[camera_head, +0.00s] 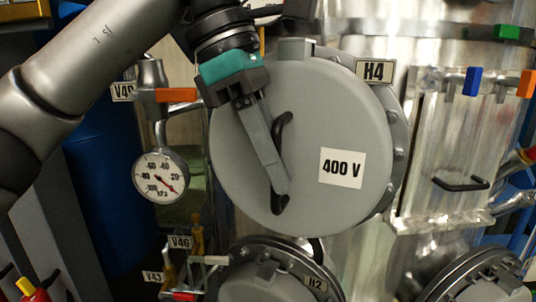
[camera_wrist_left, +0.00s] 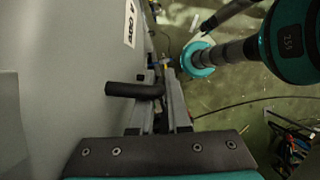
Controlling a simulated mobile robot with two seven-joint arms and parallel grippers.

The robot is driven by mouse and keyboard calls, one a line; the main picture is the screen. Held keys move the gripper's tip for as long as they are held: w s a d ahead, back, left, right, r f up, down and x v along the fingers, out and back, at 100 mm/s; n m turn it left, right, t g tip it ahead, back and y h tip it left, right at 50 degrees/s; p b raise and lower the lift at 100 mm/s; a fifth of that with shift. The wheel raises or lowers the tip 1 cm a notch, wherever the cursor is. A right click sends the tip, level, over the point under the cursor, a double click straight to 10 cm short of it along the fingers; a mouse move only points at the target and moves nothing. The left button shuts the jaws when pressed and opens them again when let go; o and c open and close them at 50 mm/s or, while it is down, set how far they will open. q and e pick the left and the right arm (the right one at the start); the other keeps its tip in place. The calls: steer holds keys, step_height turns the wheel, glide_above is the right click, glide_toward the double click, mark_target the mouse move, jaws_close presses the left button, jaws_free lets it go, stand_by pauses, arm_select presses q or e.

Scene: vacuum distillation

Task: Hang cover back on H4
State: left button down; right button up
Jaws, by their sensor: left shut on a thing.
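The cover (camera_head: 310,130) is a round grey disc with a 400 V label and a black bar handle (camera_head: 279,135). It is upright in front of the round bolted flange (camera_head: 398,130) beside the H4 sign (camera_head: 375,72). A gap or contact behind it cannot be told. My left gripper (camera_head: 283,186) reaches down from the upper left and is shut on the handle. In the left wrist view the dark handle (camera_wrist_left: 125,90) lies between the fingers, and the cover's grey face (camera_wrist_left: 75,70) fills the left side. The right gripper is not in view.
A pressure gauge (camera_head: 160,176) and an orange valve handle (camera_head: 176,95) are left of the cover. The H2 flange (camera_head: 270,250) is below. A metal panel with a black handle (camera_head: 461,184) and a blue valve handle (camera_head: 472,82) are right. The wrist view shows open floor (camera_wrist_left: 215,85).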

mark_target(295, 185)
arm_select(q)
steer(key=shift+w+d+r+p, duration=0.1)
steer(key=shift+w+d+p, duration=0.15)
steer(key=shift+w+p, duration=0.35)
steer(key=shift+w+d+p, duration=0.2)
steer(key=shift+w+p, duration=0.25)
steer(key=shift+w, duration=0.25)
steer(key=shift+w+d+r+p, duration=0.1)
steer(key=shift+w+d+p, duration=0.15)
steer(key=shift+w+p, duration=0.35)
steer(key=shift+w+f, duration=0.15)
steer(key=shift+w, duration=0.15)
steer(key=shift+f+b, duration=1.1)
steer(key=shift+f, duration=0.3)
steer(key=shift+s, duration=0.1)
steer(key=c, duration=0.8)
jaws_free()
